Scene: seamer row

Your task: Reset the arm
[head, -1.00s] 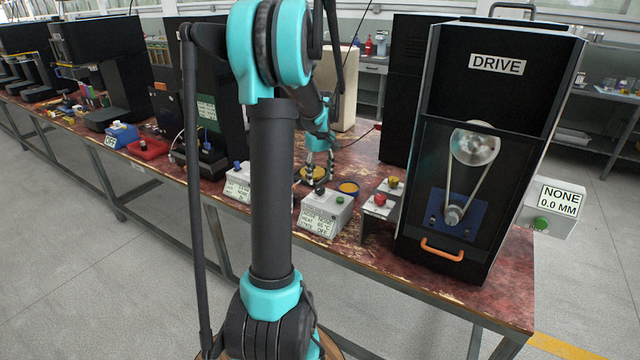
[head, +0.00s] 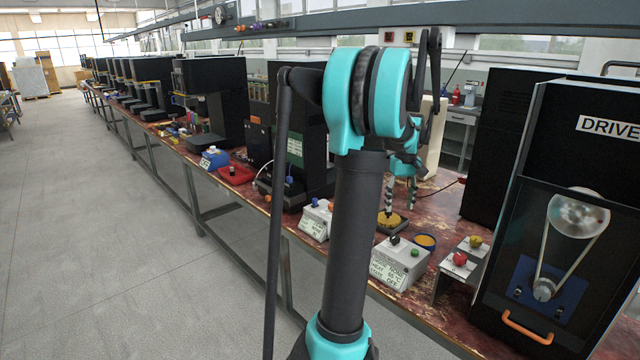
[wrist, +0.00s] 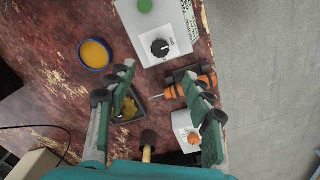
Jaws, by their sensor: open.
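My gripper (head: 400,195) is open and empty, pointing down over the bench beside the grey control boxes. In the wrist view my gripper's two green-padded fingers (wrist: 160,110) stand wide apart. Between and below them are a dark tray with yellow stuff (wrist: 126,110) and an orange-handled tool (wrist: 190,85). I cannot tell whether the fingers touch anything. My arm hides part of the bench.
A grey control box (head: 400,262) and a dish of yellow material (head: 425,241) stand close by. The DRIVE cabinet (head: 530,300) is at right, the red button box (head: 460,258) beside it. Black machines (head: 210,100) line the bench at left. The floor (head: 120,250) in front is clear.

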